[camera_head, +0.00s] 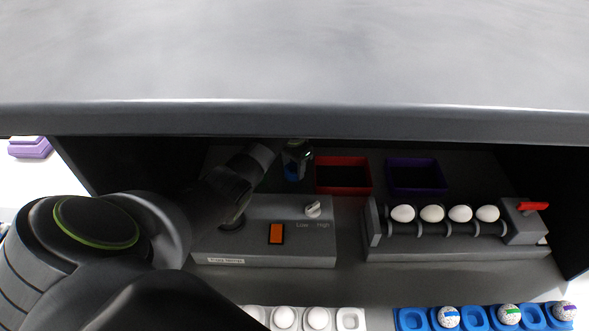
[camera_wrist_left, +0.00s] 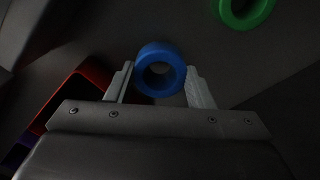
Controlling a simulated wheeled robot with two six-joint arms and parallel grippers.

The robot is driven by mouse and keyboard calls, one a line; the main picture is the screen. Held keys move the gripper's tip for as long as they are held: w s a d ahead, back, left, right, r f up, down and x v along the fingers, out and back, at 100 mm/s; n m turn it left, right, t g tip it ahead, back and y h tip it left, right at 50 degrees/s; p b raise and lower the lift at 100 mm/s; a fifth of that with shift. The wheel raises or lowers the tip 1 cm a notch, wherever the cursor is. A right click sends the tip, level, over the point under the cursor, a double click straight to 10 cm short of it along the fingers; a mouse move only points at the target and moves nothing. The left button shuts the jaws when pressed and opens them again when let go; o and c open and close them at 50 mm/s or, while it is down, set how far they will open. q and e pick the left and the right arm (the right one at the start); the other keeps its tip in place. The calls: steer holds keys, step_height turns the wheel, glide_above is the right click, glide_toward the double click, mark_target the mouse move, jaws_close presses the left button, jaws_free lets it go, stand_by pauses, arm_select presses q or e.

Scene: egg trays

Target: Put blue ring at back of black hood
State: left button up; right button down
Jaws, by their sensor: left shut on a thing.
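The blue ring (camera_wrist_left: 161,52) is between the two fingers of my left gripper (camera_wrist_left: 161,86) in the left wrist view, and the gripper is shut on it. In the head view my left arm reaches into the black hood (camera_head: 300,120), and the left gripper (camera_head: 297,160) is near the back with a bit of the blue ring (camera_head: 291,172) showing below it. The hood's roof and the dark interior hide part of the gripper. I cannot tell whether the ring touches the hood floor. My right gripper is not in view.
A red bin (camera_head: 343,190) and a purple bin (camera_head: 416,192) stand right of the gripper. A grey box with an orange switch (camera_head: 276,234) and an egg roller (camera_head: 380,248) stand in front. A green ring (camera_wrist_left: 243,12) lies nearby. Egg trays (camera_head: 350,319) line the front.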

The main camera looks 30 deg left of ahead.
arm_select(q)
steer(key=shift+f, duration=1.05)
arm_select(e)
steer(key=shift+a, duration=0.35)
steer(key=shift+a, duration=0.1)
arm_select(q)
steer(key=o, duration=1)
steer(key=shift+f, duration=0.1)
steer(key=shift+c, duration=0.2)
